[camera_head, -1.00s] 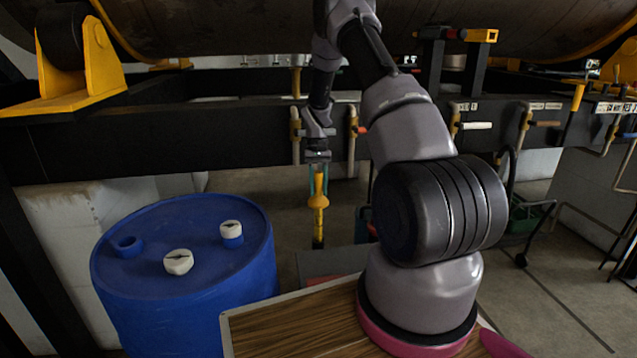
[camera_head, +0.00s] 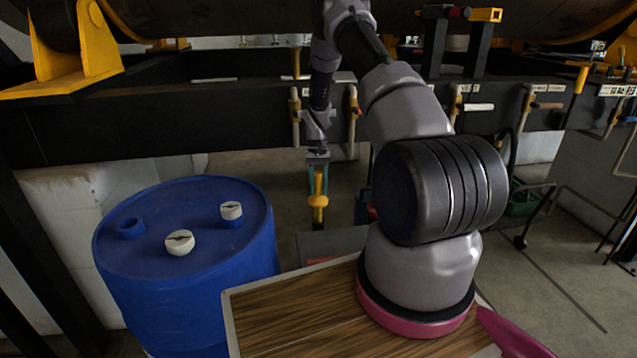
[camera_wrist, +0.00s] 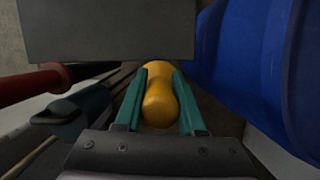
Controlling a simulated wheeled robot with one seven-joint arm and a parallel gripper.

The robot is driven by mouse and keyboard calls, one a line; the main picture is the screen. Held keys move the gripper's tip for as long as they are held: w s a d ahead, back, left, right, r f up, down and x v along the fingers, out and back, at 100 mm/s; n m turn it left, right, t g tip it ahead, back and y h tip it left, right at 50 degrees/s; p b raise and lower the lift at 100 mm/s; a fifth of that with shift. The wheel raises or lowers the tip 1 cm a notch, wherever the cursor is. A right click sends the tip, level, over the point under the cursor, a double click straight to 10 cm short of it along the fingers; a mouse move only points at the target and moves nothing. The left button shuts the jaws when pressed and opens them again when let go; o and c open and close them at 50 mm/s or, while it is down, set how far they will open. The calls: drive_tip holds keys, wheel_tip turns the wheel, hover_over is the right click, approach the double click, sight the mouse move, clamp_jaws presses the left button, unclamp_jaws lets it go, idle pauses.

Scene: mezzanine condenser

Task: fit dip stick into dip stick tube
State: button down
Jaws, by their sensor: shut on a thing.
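My gripper (camera_head: 318,183) hangs downward in the middle of the head view, left of my arm's base and beside the blue drum. Its green fingers are shut on the yellow handle of the dip stick (camera_head: 318,201). The wrist view shows the rounded yellow handle (camera_wrist: 158,105) between the two green fingers (camera_wrist: 160,76). The dip stick looks roughly upright in the head view. Its lower end is hard to make out against the dark background. I cannot pick out the dip stick tube for certain in either view.
A blue drum (camera_head: 185,275) with white caps stands at left. A wooden-topped surface (camera_head: 290,310) lies in front. A dark beam (camera_head: 210,125) with pipes and valves runs behind my gripper. The wrist view shows a grey panel (camera_wrist: 110,30) and a red bar (camera_wrist: 40,84).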

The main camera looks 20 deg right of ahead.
sight(319, 205)
drive_tip(key=shift+f, duration=3.9)
drive_tip(key=shift+c, duration=2.2)
unclamp_jaws()
drive_tip(key=v, duration=1)
drive_tip(key=shift+w+r, duration=0.15)
drive_tip(key=shift+r, duration=0.2)
